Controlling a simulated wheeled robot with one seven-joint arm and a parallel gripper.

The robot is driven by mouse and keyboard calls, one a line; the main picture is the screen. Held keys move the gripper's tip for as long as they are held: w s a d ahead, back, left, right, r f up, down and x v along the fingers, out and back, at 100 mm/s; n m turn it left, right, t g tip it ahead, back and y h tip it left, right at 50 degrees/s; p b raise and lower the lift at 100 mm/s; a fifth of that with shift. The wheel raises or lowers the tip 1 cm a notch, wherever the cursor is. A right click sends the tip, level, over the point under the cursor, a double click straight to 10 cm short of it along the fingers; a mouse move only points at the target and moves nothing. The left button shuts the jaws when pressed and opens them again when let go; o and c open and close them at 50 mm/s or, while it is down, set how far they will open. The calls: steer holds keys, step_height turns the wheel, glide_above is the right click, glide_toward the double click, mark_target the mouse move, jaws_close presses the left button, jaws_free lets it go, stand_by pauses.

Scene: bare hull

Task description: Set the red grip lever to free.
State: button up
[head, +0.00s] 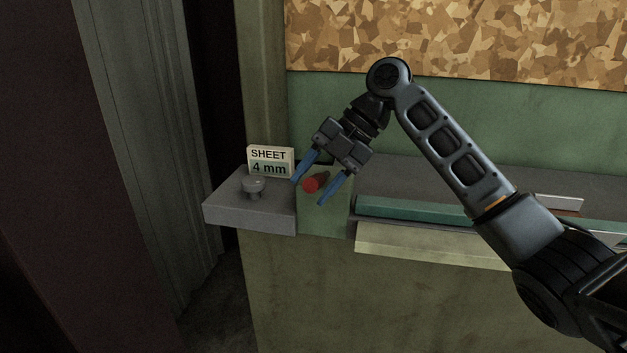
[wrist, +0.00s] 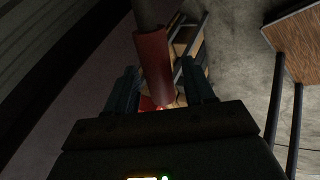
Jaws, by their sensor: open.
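The red grip lever (head: 312,184) sticks out from the green panel beside the grey ledge. In the wrist view its red cylindrical grip (wrist: 153,65) hangs from a grey rod, between my two fingers. My gripper (head: 308,191) is open, with one blue fingertip on each side of the red grip. I see a gap on both sides, so the fingers do not look closed on it. No free mark is readable in either view, and the lever's setting cannot be told.
A grey ledge (head: 222,208) at the left holds a round grey knob (head: 254,186) and a sign (head: 270,162) reading "SHEET 4 mm". Green and pale bars (head: 430,245) run along the right. A patterned brown board (head: 480,40) is above. The wrist view shows floor and a wooden top (wrist: 295,40).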

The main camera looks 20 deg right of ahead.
steer(key=shift+a+f, duration=0.2)
jaws_close()
stand_by(0.5)
